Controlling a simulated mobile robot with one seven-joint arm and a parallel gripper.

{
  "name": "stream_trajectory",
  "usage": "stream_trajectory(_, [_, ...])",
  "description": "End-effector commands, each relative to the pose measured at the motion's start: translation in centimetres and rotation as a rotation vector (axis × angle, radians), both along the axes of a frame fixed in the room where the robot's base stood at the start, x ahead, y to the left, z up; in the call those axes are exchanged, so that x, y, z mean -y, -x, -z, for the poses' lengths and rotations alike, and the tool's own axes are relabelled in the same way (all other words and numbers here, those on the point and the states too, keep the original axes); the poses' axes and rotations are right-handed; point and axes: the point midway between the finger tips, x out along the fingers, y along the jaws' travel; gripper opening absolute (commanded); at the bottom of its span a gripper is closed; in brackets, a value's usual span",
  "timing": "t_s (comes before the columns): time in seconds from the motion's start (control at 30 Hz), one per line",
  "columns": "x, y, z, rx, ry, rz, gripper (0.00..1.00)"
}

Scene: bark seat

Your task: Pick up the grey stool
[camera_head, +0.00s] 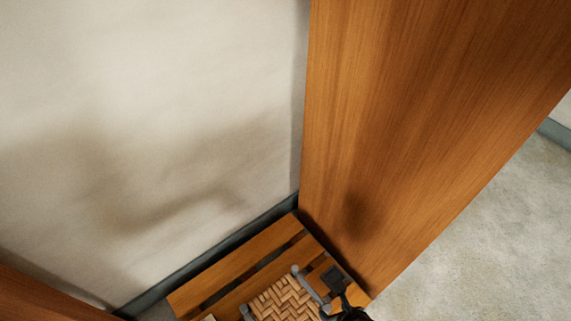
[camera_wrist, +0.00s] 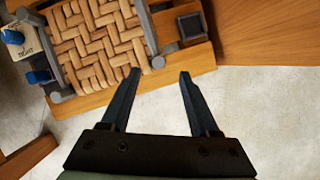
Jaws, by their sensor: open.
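The grey stool has a tan woven seat (camera_wrist: 95,40) in a grey frame with rounded post ends. It sits on a slatted wooden bench; in the head view its seat (camera_head: 283,298) is cut off by the bottom edge. My gripper (camera_wrist: 158,76) is open and empty in the wrist view. Its left fingertip overlaps the seat's near right corner in the picture, and its right fingertip lies over the bench edge. The grey right-hand rail (camera_wrist: 147,28) ends just beyond the gap between the fingertips. Whether a finger touches the stool, I cannot tell.
A small dark square box (camera_wrist: 190,26) lies on the bench (camera_head: 233,262) right of the stool. A white printed item with blue parts (camera_wrist: 20,40) is at its left. A tall wooden panel (camera_head: 400,130) and a pale wall (camera_head: 140,120) enclose the bench. Grey floor (camera_head: 500,220) is clear at right.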

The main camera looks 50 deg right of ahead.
Motion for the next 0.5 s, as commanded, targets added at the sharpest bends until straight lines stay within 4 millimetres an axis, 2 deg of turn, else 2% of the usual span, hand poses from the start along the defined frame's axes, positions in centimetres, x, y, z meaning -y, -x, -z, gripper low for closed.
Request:
stream_trajectory(0.17, [0.2, -0.2, 0.9, 0.0, 0.002, 0.001, 0.62])
stream_trajectory(0.5, [0.9, -1.4, 5.0, 0.0, 0.002, 0.001, 0.62])
